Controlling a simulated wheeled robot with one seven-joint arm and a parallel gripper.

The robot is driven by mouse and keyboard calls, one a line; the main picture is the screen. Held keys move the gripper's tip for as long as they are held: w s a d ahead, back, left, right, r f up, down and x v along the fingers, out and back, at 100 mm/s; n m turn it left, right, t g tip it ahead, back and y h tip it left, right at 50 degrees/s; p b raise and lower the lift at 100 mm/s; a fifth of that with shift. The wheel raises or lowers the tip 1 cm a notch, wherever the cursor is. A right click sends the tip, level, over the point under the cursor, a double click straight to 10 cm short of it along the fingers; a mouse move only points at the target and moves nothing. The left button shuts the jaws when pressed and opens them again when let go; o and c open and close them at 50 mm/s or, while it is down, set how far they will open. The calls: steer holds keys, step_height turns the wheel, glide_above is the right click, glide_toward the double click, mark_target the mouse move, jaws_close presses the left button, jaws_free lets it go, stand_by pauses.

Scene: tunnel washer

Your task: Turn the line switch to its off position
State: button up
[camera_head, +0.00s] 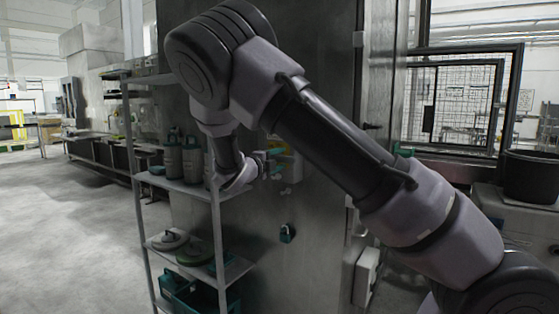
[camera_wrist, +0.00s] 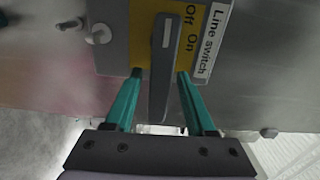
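The line switch is a dark grey lever (camera_wrist: 164,65) with a white mark near its upper end, on a yellow plate (camera_wrist: 143,30). The words "Off" and "On" and a white "Line switch" label (camera_wrist: 214,40) are printed sideways to its right. I cannot tell for sure which word the lever is set to. My gripper (camera_wrist: 160,73) is open, with one teal finger on each side of the lever and a visible gap to each. In the head view, my gripper (camera_head: 277,165) is small at the cabinet wall, partly hidden by my arm.
A teal padlock-like item (camera_head: 287,233) is on the cabinet wall (camera_head: 320,255) below. Open floor lies at left.

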stand_by(0.3)
steer(key=v, duration=1)
steer(key=shift+s+a, duration=0.25)
steer(key=shift+s, duration=0.05)
